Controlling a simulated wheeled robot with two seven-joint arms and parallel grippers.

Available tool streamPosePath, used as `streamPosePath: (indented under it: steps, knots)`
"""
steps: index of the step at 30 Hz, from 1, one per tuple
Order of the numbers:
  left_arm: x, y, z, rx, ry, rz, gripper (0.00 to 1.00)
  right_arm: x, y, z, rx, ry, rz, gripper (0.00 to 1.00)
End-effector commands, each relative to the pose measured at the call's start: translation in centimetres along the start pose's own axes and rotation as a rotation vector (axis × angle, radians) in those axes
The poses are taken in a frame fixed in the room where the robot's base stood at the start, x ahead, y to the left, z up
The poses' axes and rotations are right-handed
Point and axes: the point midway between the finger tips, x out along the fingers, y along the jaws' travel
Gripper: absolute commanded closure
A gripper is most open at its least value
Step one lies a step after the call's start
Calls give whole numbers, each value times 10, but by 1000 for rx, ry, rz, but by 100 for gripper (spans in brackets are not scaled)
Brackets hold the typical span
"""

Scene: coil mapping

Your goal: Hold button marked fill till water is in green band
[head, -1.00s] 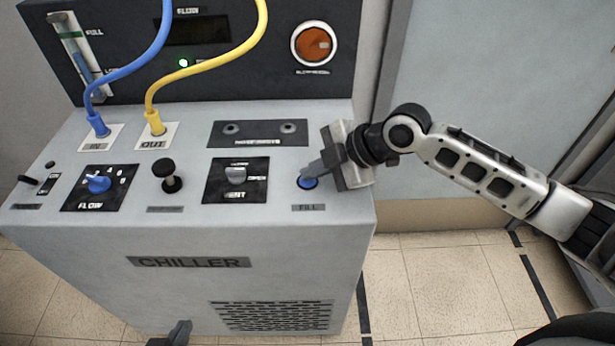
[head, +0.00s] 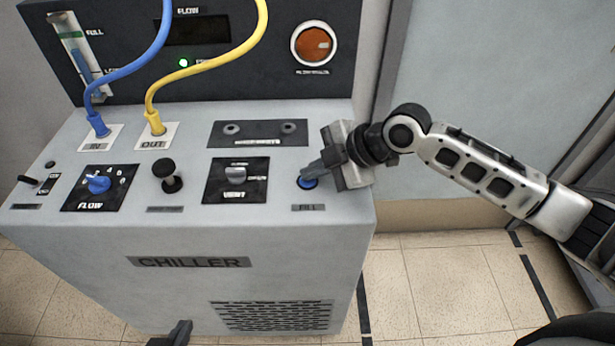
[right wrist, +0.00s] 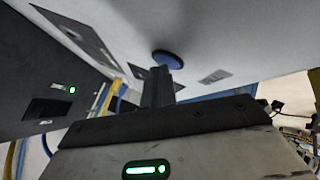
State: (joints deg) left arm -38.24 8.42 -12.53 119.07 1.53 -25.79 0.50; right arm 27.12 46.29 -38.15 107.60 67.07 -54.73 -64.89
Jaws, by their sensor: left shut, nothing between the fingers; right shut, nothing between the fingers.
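The blue FILL button (head: 309,184) is at the right front of the chiller's top, above its FILL label (head: 308,208). My right gripper (head: 306,180) is shut and empty, its fingertips at the button and partly covering it. In the right wrist view the fingers (right wrist: 160,85) overlap the blue button (right wrist: 168,60); whether it is pressed in I cannot tell. The level gauge (head: 76,52) at the upper left shows blue water below a green band (head: 68,35) near FULL. My left gripper (head: 180,332) is shut and empty at the bottom edge, in front of the chiller.
The chiller top (head: 180,221) also carries a FLOW knob (head: 98,184), a black knob (head: 168,175) and a VENT switch (head: 236,175). Blue (head: 130,68) and yellow (head: 210,64) hoses rise from it. An orange round switch (head: 314,44) is on the back panel.

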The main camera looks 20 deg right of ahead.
Motion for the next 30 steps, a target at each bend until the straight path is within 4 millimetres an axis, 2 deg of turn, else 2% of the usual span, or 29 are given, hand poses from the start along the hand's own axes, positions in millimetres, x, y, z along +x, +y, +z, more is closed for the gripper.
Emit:
streamPosePath:
  steps: [12,22,30]
  knots:
    - [0,0,0,0,0,0,100,0,-1,0,1,-1,-2,100]
    - [-10,1,-13,0,0,0,100,-11,8,-8,0,-1,-2,100]
    - [-10,1,-13,0,0,0,100,-11,8,-8,0,0,-1,100]
